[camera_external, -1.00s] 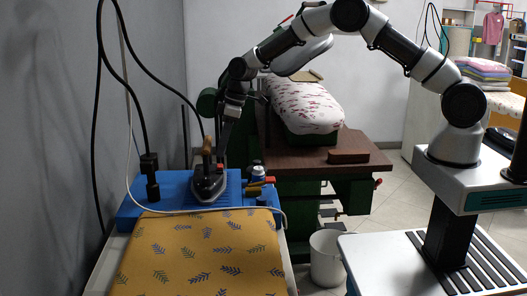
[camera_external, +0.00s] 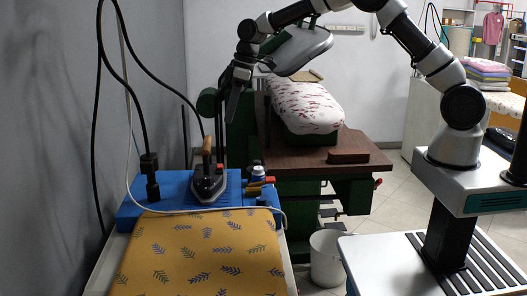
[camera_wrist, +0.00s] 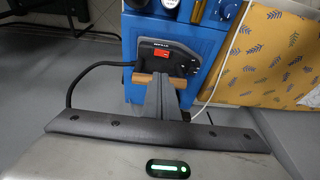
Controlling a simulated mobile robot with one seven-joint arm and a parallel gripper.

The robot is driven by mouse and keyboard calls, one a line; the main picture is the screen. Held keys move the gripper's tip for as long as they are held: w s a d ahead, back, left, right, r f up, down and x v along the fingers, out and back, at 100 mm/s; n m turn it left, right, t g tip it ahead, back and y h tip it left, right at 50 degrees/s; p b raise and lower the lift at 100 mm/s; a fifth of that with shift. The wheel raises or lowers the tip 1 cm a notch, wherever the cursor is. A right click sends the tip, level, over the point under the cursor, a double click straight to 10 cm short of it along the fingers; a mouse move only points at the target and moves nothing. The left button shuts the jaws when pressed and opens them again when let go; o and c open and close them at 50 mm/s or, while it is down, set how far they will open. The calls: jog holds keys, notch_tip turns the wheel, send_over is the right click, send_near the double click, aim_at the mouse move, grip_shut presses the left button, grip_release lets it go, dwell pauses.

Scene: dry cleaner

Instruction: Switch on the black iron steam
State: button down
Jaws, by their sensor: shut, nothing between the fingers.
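The black iron (camera_external: 208,183) stands on the blue end (camera_external: 140,205) of the ironing table in the external view, with its wooden handle (camera_external: 206,150) up. A small red part (camera_external: 220,168) shows on its right side. In the wrist view, the iron (camera_wrist: 186,64) shows a grey panel with a red switch (camera_wrist: 160,53); its exact position is too small to tell. My gripper (camera_external: 231,117) is shut and empty, above and to the right of the iron, apart from it. In the wrist view its fingers (camera_wrist: 160,82) point towards the iron and cover part of the handle.
A yellow leaf-patterned cloth (camera_external: 200,262) covers the table in front. Small bottles and spools (camera_external: 258,172) stand right of the iron. A black cable hangs at left. A padded press (camera_external: 305,105) on a brown table stands behind.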

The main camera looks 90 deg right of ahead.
jog(key=shift+a+r+b, duration=0.15)
jog(key=shift+a+b, duration=0.45)
jog(key=shift+b, duration=0.25)
jog(key=p, duration=0.1)
send_over(219, 167)
jog(key=s, duration=0.1)
notch_tip(219, 167, down, 12)
jog(key=shift+s+d, duration=0.1)
jog(key=shift+s, duration=0.05)
jog(key=shift+f, duration=0.8)
